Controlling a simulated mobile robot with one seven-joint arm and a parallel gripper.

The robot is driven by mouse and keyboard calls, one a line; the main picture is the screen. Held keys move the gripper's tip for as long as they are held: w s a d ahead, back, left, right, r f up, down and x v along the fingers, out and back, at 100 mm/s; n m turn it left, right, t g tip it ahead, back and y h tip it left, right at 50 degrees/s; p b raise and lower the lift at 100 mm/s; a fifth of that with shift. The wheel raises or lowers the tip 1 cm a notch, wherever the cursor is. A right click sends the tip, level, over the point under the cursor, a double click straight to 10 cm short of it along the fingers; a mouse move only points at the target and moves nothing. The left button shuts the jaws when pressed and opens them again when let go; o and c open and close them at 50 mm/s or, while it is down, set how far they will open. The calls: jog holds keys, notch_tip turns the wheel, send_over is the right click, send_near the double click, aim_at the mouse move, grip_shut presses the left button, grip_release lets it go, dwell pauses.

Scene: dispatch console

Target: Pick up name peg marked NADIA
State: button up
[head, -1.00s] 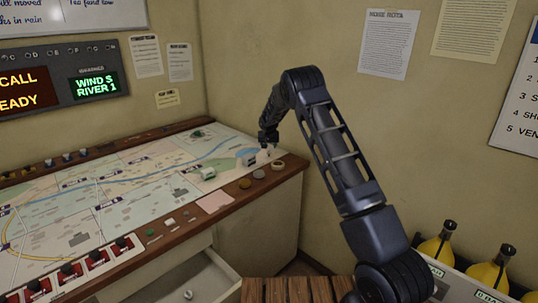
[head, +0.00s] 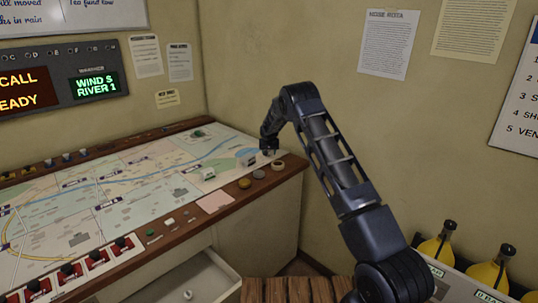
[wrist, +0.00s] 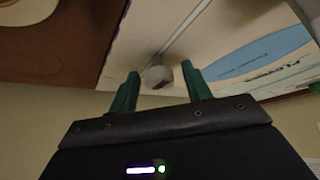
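My gripper (wrist: 160,78) is open, its two green fingertips apart. In the wrist view a small whitish-grey peg-like piece (wrist: 158,77) shows between the fingertips, with a gap to each side. No name can be read on it, so I cannot tell whether it is the NADIA peg. In the head view my gripper (head: 269,150) is low over the far right corner of the map console (head: 150,205), and it largely hides what is under it.
An open drawer (head: 215,272) juts out below. The wall is close behind my gripper.

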jog(key=c, duration=0.8)
jog(key=shift+r, duration=0.15)
